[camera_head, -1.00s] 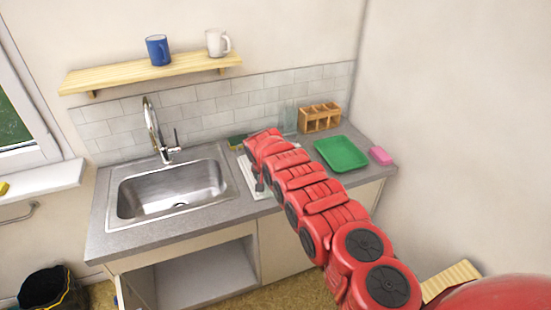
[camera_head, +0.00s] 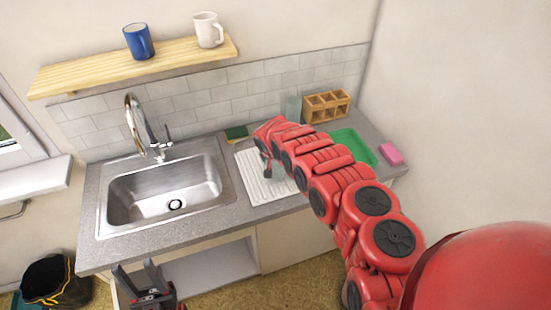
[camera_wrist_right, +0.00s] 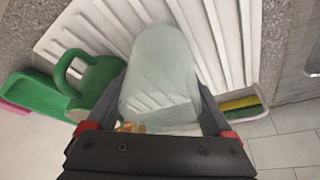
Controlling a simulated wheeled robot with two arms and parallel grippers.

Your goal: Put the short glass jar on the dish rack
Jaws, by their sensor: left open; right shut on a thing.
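The short glass jar (camera_wrist_right: 160,75) is pale and clear, held between the fingers of my right gripper (camera_wrist_right: 162,108) in the right wrist view. It is over the white ribbed dish rack (camera_head: 252,172), whose ribs show through the glass; I cannot tell if it touches them. The rack lies on the counter right of the sink and also shows in the right wrist view (camera_wrist_right: 105,25). In the head view my red right arm hides most of the jar. My left gripper (camera_head: 143,275) is open and empty, low in front of the open cabinet.
A green mug (camera_wrist_right: 92,78) stands beside the jar. A green tray (camera_head: 362,150), pink sponge (camera_head: 391,154), wooden organizer (camera_head: 327,106) and tall glass (camera_head: 293,108) are on the right counter. The sink (camera_head: 165,195) is empty.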

